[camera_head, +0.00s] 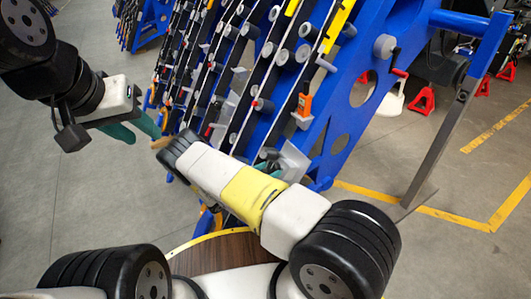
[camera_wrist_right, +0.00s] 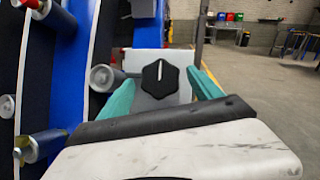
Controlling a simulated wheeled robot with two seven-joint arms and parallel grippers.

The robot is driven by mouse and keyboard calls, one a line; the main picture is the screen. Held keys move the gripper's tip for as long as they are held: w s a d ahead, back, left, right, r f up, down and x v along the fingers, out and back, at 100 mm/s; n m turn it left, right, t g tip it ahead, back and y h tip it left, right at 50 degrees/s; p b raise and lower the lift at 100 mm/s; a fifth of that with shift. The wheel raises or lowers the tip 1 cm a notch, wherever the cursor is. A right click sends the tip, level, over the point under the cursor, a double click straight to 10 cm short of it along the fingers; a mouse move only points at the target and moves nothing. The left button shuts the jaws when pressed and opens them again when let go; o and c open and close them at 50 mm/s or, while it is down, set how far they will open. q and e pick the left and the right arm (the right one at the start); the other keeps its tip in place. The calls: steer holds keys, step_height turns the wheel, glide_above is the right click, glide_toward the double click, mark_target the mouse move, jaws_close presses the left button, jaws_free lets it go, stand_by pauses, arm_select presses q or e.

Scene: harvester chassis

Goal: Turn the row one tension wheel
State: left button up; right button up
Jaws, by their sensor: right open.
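A black knob with a white pointer line (camera_wrist_right: 160,78), likely the tension wheel, sits on a light grey plate (camera_wrist_right: 134,62) in the right wrist view. Its line points nearly straight up. My right gripper (camera_wrist_right: 161,86) is open, with one teal finger on each side of the knob and a visible gap to it on both sides. In the head view the right arm hides most of this gripper; teal (camera_head: 268,165) shows beside the clear-grey plate (camera_head: 292,160). The knob cannot be made out there. My left gripper (camera_head: 136,130) is open and empty, left of the machine.
The blue chassis frame (camera_head: 345,140) with slanted rows of grey rollers (camera_head: 303,54) fills the middle. An orange part (camera_head: 304,105) sits near the right arm. A grey post (camera_head: 440,140) and red stands (camera_head: 422,101) are at right. Floor at far left is open.

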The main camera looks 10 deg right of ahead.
steer(key=shift+x, duration=1.5)
steer(key=c, duration=1.4)
steer(key=shift+m+g, duration=0.3)
steer(key=shift+m, duration=0.1)
steer(key=m+g, duration=0.1)
steer(key=m, duration=0.2)
steer(key=m+g+h, duration=0.1)
steer(key=m, duration=0.1)
steer(key=shift+m+g+h, duration=0.3)
steer(key=shift+m+g, duration=0.1)
steer(key=shift+s+m+g, duration=0.1)
steer(key=shift+m+g, duration=0.75)
steer(key=shift+m, duration=0.6)
steer(key=shift+m+g, duration=0.85)
steer(key=shift+m, duration=0.6)
